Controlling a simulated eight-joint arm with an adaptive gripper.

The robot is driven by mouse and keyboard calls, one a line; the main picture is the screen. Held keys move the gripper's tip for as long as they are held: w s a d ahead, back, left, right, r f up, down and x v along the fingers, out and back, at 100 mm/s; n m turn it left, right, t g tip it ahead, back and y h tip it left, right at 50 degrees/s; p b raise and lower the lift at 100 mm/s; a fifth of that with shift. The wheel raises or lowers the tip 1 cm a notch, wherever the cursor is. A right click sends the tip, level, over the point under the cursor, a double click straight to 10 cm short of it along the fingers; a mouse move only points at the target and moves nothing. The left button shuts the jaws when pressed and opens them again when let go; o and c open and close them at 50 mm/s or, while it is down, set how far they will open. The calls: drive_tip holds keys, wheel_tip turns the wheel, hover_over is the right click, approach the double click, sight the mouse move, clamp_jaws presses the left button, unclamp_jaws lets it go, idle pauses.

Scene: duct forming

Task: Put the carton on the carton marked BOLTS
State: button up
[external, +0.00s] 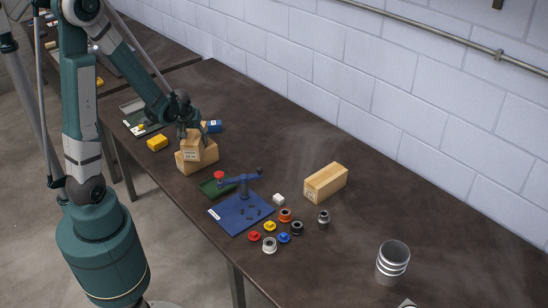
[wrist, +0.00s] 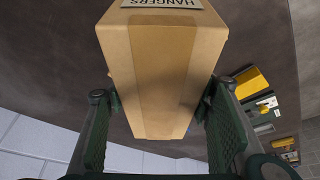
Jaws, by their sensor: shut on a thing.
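My gripper (external: 191,132) is shut on a tan carton (external: 191,146), with a finger on each side of it. In the wrist view the held carton (wrist: 165,65) fills the space between the fingers, and its label (wrist: 162,4) reads HANGERS. In the external view a second tan carton (external: 186,166) lies on the table directly under the held one, partly hidden by it. I cannot tell whether the two touch. A third tan carton (external: 325,183) lies farther right on the table. The labels on these two cartons are too small to read, so I cannot tell which is marked BOLTS.
A yellow block (external: 157,143) and a blue block (external: 213,126) are near my gripper. A metal cup (external: 392,262) stands at lower right.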

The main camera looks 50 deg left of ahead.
drive_tip(key=o, duration=1.1)
drive_tip(key=shift+r, duration=0.2)
drive_tip(key=shift+p+v, duration=0.75)
drive_tip(key=shift+v, duration=5.15)
drive_tip(key=shift+d+r, duration=0.1)
